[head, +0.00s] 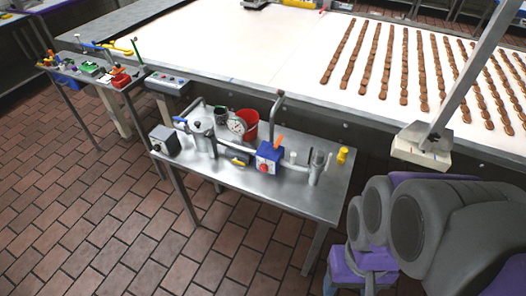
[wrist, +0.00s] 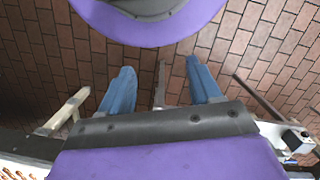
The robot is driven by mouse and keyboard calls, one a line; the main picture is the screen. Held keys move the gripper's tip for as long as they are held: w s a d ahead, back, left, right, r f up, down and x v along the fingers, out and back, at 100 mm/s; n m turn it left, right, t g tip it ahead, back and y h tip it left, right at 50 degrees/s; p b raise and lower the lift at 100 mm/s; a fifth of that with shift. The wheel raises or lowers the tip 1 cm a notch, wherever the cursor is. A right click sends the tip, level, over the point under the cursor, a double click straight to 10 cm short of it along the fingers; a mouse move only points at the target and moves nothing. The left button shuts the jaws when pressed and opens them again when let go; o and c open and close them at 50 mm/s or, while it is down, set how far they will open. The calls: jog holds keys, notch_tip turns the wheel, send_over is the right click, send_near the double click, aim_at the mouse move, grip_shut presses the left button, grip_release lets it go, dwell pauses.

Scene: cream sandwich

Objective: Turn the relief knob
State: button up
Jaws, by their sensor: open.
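A small metal table (head: 318,202) in the head view carries pump-like equipment. A blue box (head: 269,153) on it has a red knob (head: 263,168) on its front. I cannot tell for sure whether this is the relief knob. A round gauge (head: 238,126) and a grey vessel (head: 202,126) stand to its left. My gripper (wrist: 160,66) shows in the wrist view with its two blue fingers wide apart and nothing between them. It points at the brick floor, away from the equipment. In the head view my folded arm is at the lower right, to the right of the table.
A red bucket (head: 250,118) stands behind the gauge. A grey box (head: 165,140) is at the table's left end, and a small yellow item (head: 342,155) is at its right end. Behind runs a white conveyor (head: 250,60) with chocolate rows. The brick floor in front is clear.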

dwell(0.3)
jog(key=w+a+f+t+y, duration=0.1)
jog(key=w+a+f+t, duration=0.1)
jog(key=w+a, duration=0.55)
jog(key=w+a+f+t+y, duration=0.1)
jog(key=w+a+f+y, duration=0.3)
jog(key=w, duration=0.6)
jog(key=w+a+f+t+h+b, duration=0.2)
jog(key=w+a+f+t, duration=0.4)
jog(key=w+a, duration=0.85)
jog(key=t+h+b, duration=0.2)
jog(key=t+h, duration=0.7)
jog(key=t, duration=0.1)
send_near(263, 170)
jog(key=b+x, duration=0.3)
jog(key=x, duration=0.5)
jog(key=shift+w+d+f, duration=0.1)
jog(key=shift+w+f, duration=0.05)
jog(key=shift+w, duration=0.15)
